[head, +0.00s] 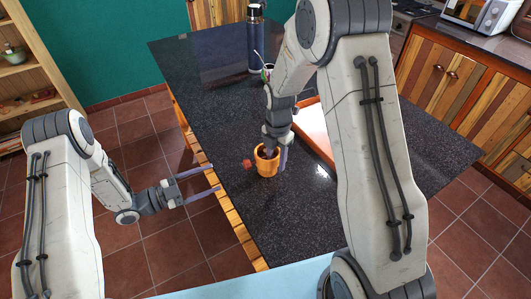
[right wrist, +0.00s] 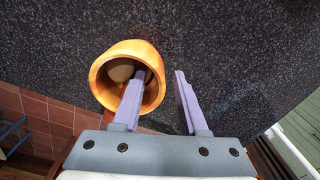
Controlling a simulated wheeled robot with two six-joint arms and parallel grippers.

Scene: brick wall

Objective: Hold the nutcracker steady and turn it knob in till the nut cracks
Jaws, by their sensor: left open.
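The nutcracker (head: 268,168) is an orange cup standing upright on the dark counter, with a red knob (head: 247,163) on its left side. The cup also shows in the right wrist view (right wrist: 112,52), where a brownish round thing (right wrist: 122,71), perhaps the nut, is partly hidden inside. My right gripper (head: 277,153) is open, one finger inside the cup and the other outside, with the cup wall between them. I cannot tell whether either finger touches the wall. My left gripper (head: 217,178) is open and empty, left of the knob and apart from it.
The dark counter (head: 215,125) has free room around the cup. A dark blue bottle (head: 255,40) stands at its far end.

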